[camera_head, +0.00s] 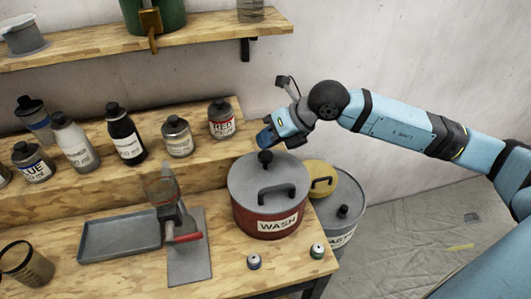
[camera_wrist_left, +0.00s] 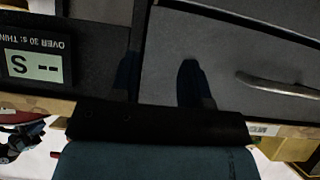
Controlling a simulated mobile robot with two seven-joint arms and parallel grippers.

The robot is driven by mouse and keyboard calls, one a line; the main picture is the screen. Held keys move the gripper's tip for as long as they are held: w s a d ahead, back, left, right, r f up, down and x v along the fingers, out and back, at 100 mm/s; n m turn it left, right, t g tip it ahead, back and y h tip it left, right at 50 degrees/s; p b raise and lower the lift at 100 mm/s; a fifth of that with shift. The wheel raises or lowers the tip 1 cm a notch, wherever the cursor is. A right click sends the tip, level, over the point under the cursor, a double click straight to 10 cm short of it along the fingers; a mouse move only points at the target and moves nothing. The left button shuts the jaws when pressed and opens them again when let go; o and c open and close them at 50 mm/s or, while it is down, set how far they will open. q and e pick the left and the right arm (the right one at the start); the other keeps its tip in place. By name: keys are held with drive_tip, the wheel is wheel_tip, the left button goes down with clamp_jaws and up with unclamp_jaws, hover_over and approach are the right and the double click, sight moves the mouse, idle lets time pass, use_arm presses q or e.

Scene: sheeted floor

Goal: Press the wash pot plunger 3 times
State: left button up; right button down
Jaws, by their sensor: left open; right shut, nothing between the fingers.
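The wash pot (camera_head: 268,215) is dark red with a grey lid and a "WASH" label, standing upright at the right end of the wooden bench. Its plunger, a black knob (camera_head: 265,157), sticks up at the back of the lid, behind a dark handle. My right gripper (camera_head: 266,138) is shut and empty, pointing down just above the knob; I cannot tell whether they touch. My left gripper (camera_wrist_left: 158,75) shows only in the left wrist view, with two dark fingers apart and nothing between them, in front of dark grey panels.
A grey drum (camera_head: 345,215) with a yellow lidded can (camera_head: 319,178) stands right of the pot. Two small jars (camera_head: 254,262) sit in front. Bottles (camera_head: 126,137) line the raised shelf behind.

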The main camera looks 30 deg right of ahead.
sight(262, 152)
drive_tip(key=shift+f, duration=0.15)
drive_tip(key=shift+f+b, duration=0.3)
drive_tip(key=shift+b, duration=0.3)
drive_tip(key=shift+f+b, duration=0.3)
drive_tip(key=shift+f, duration=0.05)
idle(0.3)
drive_tip(key=shift+f+b, duration=0.75)
drive_tip(key=shift+f, duration=0.15)
idle(0.6)
drive_tip(key=shift+r, duration=0.15)
drive_tip(key=shift+r+p, duration=0.65)
drive_tip(key=shift+r, duration=0.85)
